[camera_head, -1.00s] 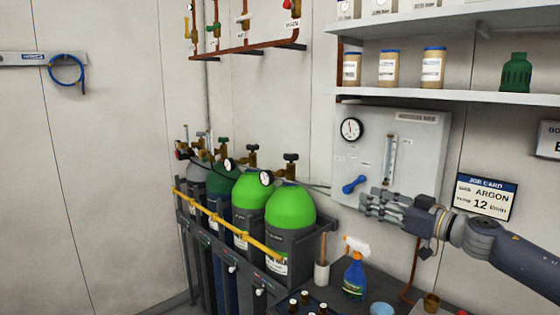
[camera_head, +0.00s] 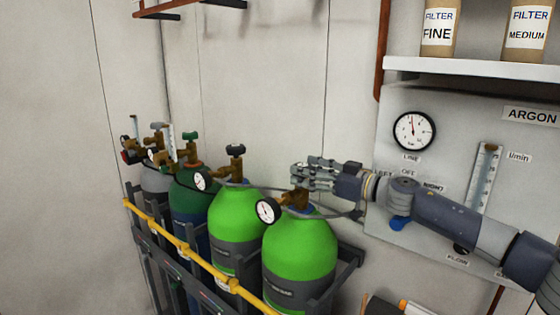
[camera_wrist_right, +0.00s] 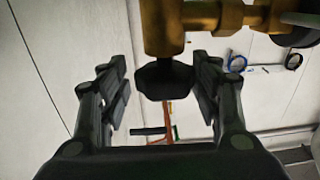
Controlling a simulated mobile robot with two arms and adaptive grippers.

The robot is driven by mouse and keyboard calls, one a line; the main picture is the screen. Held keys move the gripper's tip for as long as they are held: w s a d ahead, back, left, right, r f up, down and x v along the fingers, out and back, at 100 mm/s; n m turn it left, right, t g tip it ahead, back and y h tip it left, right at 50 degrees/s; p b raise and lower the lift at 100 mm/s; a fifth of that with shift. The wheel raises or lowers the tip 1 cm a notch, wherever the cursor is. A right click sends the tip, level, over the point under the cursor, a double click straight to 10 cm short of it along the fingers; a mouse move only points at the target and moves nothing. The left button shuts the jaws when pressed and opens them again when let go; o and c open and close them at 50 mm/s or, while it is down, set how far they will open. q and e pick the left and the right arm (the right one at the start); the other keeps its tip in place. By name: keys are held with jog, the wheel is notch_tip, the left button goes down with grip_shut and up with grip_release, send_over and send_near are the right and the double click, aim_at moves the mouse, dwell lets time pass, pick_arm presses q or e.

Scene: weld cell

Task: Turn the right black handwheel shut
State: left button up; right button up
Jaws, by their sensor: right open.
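The right black handwheel (camera_wrist_right: 165,80) sits on a brass valve (camera_wrist_right: 165,28) and shows between the two fingers in the wrist view. My right gripper (camera_head: 304,175) is open at the top of the right light green cylinder (camera_head: 302,248), with a finger on each side of the handwheel. A gap shows on the left in the wrist view; the right finger is very close, and I cannot tell if it touches. In the head view the fingers mostly hide this handwheel. The left black handwheel (camera_head: 235,151) stands on the neighbouring light green cylinder (camera_head: 236,228). My left gripper is not in view.
A round gauge (camera_head: 268,211) sits just left of the right valve. A yellow bar (camera_head: 205,268) runs before the cylinders. The wall panel (camera_head: 453,130) with a dial (camera_head: 414,131) is behind my right arm. A shelf (camera_head: 480,68) hangs above.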

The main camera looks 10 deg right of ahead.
jog(key=shift+w+a+r, duration=0.2)
jog(key=shift+a+r, duration=0.3)
jog(key=shift+a, duration=0.25)
jog(key=shift+p+x, duration=0.45)
jog(key=shift+x, duration=0.8)
jog(key=shift+w+a+f, duration=0.2)
jog(key=shift+w+a, duration=0.2)
jog(key=shift+w, duration=0.3)
jog(key=shift+w+a, duration=0.1)
jog(key=c, duration=0.9)
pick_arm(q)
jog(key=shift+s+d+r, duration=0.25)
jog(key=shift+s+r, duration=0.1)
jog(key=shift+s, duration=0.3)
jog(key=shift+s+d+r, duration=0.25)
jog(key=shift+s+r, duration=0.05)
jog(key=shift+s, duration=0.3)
pick_arm(e)
jog(key=shift+f, duration=0.1)
jog(key=shift+c, duration=0.7)
